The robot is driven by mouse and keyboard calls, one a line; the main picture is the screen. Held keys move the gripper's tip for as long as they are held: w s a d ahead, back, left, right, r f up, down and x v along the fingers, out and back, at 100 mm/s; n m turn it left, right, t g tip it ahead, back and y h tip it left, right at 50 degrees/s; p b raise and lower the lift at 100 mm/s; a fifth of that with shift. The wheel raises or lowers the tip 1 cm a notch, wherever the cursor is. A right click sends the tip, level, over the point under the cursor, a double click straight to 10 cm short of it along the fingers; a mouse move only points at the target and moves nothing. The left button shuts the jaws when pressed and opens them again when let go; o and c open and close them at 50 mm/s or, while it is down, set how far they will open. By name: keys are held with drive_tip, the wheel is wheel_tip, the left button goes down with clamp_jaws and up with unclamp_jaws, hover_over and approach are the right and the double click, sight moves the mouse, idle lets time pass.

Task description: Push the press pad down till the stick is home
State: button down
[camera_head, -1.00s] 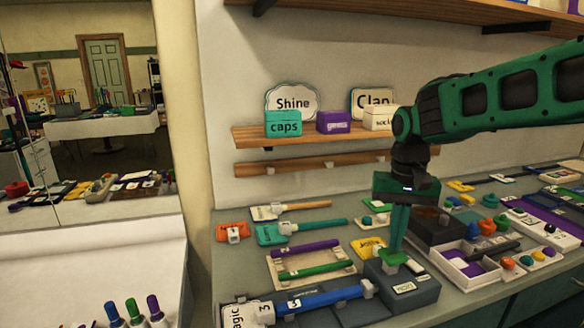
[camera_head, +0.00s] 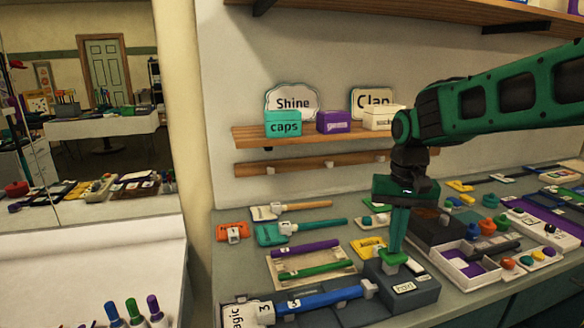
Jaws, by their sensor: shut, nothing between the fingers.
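A green press pad (camera_head: 391,260) sits on top of a dark grey press block (camera_head: 418,295) near the front of the counter. My gripper (camera_head: 397,248) is shut and empty, pointing straight down, with its fingertips at the pad. They look to be touching it, but I cannot tell how hard or how far the pad is pressed. A blue stick (camera_head: 328,297) lies level, with its right end at a white clip on the left of the block. Its left end meets a white piece beside a sign reading "agic". How deep the stick sits is hidden.
A tray with a purple stick (camera_head: 305,248) and a green stick (camera_head: 303,270) lies behind the blue stick. A white box (camera_head: 468,265) stands close to the right. A shelf (camera_head: 300,133) with small boxes hangs on the back wall.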

drive_tip(key=shift+f, duration=2.05)
drive_tip(key=shift+r, duration=0.1)
drive_tip(key=shift+r, duration=4.7)
drive_tip(key=shift+d, duration=0.1)
drive_tip(key=s+d+f+m, duration=0.1)
drive_tip(key=s+d+f, duration=0.1)
drive_tip(key=s+d, duration=0.5)
drive_tip(key=s+d+f+m, duration=0.1)
drive_tip(key=s+d+f, duration=0.2)
drive_tip(key=s+d, duration=0.35)
drive_tip(key=s+d+f, duration=0.2)
drive_tip(key=s+f, duration=0.1)
drive_tip(key=s, duration=0.3)
drive_tip(key=s+d+f+m, duration=0.1)
drive_tip(key=s+d+f, duration=0.1)
drive_tip(key=s, duration=0.5)
drive_tip(key=shift+s+f+m, duration=0.25)
drive_tip(key=shift+f+m, duration=0.05)
drive_tip(key=shift+f, duration=0.1)
